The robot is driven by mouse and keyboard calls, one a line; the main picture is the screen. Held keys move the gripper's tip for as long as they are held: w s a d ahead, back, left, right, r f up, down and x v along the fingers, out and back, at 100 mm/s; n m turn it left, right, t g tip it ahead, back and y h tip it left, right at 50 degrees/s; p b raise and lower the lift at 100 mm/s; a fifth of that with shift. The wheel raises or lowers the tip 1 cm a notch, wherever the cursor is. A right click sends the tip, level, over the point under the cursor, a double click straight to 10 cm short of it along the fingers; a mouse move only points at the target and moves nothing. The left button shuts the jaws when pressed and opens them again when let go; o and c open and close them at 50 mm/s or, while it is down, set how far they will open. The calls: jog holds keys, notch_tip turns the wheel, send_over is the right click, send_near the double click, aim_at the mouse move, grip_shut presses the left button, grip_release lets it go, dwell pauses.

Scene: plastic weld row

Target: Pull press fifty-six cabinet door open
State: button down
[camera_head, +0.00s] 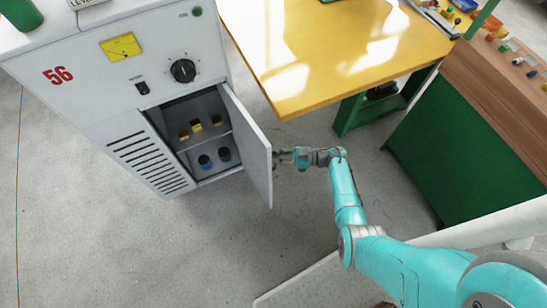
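The press cabinet (75,120) marked with a red 56 stands at the upper left. Its door (250,150) is hinged on the right side of the opening and stands wide open, swung out toward the camera. Inside, a shelf (187,145) holds several small yellowish pieces, and below it are a blue round item (205,162) and a dark green one (225,154). My gripper (283,156) is at the outer face of the door, on its right. Its fingers are small and partly merged with the door edge, so contact and opening cannot be told.
A yellow table (300,50) stands behind and right of the door. A green bench with a wooden top (450,150) is at the right, with small coloured items on it. Grey floor in front of the cabinet is clear.

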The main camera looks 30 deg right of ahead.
jog(key=shift+s+f, duration=0.1)
jog(key=c, duration=1.2)
grip_release()
jog(key=shift+d, duration=0.1)
jog(key=v, duration=1.2)
